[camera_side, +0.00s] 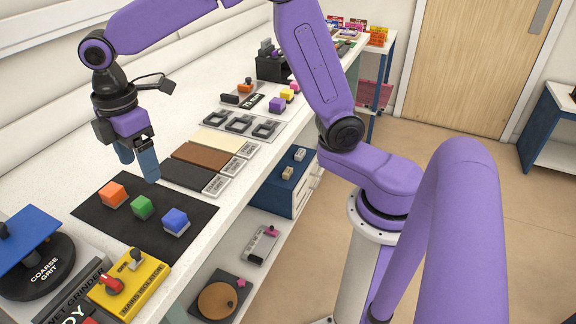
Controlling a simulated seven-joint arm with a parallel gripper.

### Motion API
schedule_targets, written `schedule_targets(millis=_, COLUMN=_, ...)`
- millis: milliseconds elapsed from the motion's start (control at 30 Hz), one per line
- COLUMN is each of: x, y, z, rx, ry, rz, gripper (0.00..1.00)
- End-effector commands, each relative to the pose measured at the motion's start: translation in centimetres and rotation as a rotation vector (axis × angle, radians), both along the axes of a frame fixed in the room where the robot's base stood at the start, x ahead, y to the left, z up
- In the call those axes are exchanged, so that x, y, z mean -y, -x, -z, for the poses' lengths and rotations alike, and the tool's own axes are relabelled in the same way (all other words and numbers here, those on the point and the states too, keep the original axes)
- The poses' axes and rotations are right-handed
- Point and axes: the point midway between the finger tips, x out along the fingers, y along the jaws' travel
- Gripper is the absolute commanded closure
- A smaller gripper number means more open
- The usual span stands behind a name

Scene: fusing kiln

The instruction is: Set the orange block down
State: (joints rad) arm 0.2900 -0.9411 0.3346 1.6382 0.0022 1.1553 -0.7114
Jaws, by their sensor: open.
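The orange block (113,195) rests on a dark mat (190,245) at the front left of the white bench. A green block (142,207) and a blue block (175,221) sit on the same mat, in a slanting row to its right. My gripper (138,165) points down with its blue fingers open and empty. In the picture it is above and to the right of the orange block, apart from it. Its exact height over the bench is hard to judge.
A yellow mains isolator box (130,287) and a coarse grit wheel (35,268) stand at the near left. Black, brown and cream strips (200,158) lie right of my gripper. Small coloured blocks (250,103) sit farther back. The bench's front edge is close to the mat.

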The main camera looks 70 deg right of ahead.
Motion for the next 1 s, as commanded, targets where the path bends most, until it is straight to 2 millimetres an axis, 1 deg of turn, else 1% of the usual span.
schedule_targets(millis=33, x=0.6, y=2.1, z=-0.2, rx=0.001, ry=-0.002, rz=0.014, gripper=0.22)
schedule_targets(millis=167, x=2.1, y=6.9, z=-0.3, rx=0.003, ry=-0.006, rz=0.061, gripper=0.22)
schedule_targets(millis=200, x=2.7, y=8.4, z=-0.2, rx=0.003, ry=-0.007, rz=0.074, gripper=0.22)
schedule_targets(millis=267, x=3.6, y=10.7, z=-0.1, rx=0.003, ry=-0.008, rz=0.096, gripper=0.22)
schedule_targets(millis=300, x=4.3, y=12.1, z=0.1, rx=0.003, ry=-0.01, rz=0.11, gripper=0.22)
schedule_targets(millis=367, x=5.4, y=14.3, z=0.3, rx=0.003, ry=-0.012, rz=0.131, gripper=0.22)
schedule_targets(millis=400, x=6.2, y=15.8, z=0.6, rx=0.003, ry=-0.013, rz=0.145, gripper=0.22)
schedule_targets(millis=500, x=8.4, y=19.3, z=1.2, rx=0.002, ry=-0.016, rz=0.18, gripper=0.22)
schedule_targets(millis=600, x=10.5, y=22.3, z=2.0, rx=0.001, ry=-0.019, rz=0.212, gripper=0.22)
schedule_targets(millis=700, x=12.2, y=24.6, z=2.7, rx=0.0, ry=-0.02, rz=0.237, gripper=0.22)
schedule_targets(millis=800, x=13.3, y=26.0, z=3.3, rx=-0.001, ry=-0.021, rz=0.254, gripper=0.22)
schedule_targets(millis=900, x=13.9, y=26.6, z=3.5, rx=-0.002, ry=-0.022, rz=0.263, gripper=0.22)
schedule_targets(millis=1000, x=14.0, y=26.8, z=3.6, rx=-0.002, ry=-0.022, rz=0.266, gripper=0.22)
